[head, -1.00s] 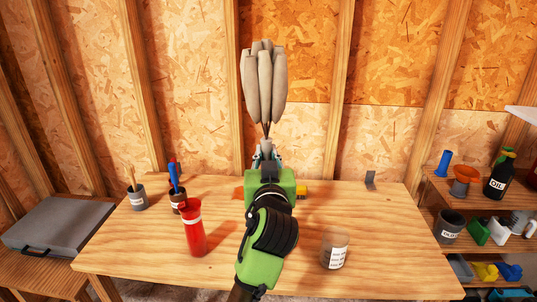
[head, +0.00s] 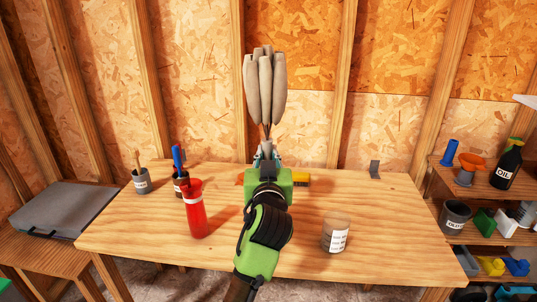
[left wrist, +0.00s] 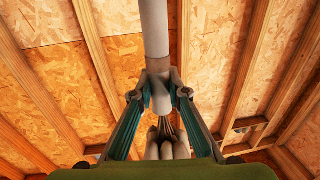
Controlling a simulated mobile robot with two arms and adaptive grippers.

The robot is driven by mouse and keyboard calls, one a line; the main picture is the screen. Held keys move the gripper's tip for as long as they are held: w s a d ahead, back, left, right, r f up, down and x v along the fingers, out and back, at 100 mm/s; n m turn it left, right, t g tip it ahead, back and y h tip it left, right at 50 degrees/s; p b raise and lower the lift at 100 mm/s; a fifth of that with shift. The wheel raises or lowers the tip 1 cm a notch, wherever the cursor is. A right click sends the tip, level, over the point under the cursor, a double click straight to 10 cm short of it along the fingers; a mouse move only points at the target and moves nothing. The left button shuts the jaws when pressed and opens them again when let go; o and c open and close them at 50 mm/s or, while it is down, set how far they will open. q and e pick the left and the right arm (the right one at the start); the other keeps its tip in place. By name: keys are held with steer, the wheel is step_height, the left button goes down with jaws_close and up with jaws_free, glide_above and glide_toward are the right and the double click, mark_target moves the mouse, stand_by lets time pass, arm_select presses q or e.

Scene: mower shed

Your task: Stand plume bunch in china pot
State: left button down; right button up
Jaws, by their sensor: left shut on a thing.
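The plume bunch (head: 265,90), beige-grey plumes on thin dark stems, stands upright above the middle of the workbench in the head view. My left gripper (head: 266,155) is shut on the pale lower part of the bunch. In the left wrist view a smooth pale shaft (left wrist: 156,45) passes between the fingers of my left gripper (left wrist: 160,95), with plume ends (left wrist: 165,148) below. No pot in view is clearly the china pot. A pale labelled jar (head: 336,234) stands right of my arm; its label is too small to read. My right gripper is not in view.
A red bottle (head: 195,212), a grey cup with a brush (head: 141,183) and a dark cup with a blue item (head: 181,188) stand on the left of the bench (head: 130,220). The bench's right side is mostly clear.

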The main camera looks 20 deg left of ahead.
arm_select(q)
steer(key=c, duration=1.9)
jaws_free()
steer(key=shift+v, duration=4.05)
steer(key=shift+f, duration=0.1)
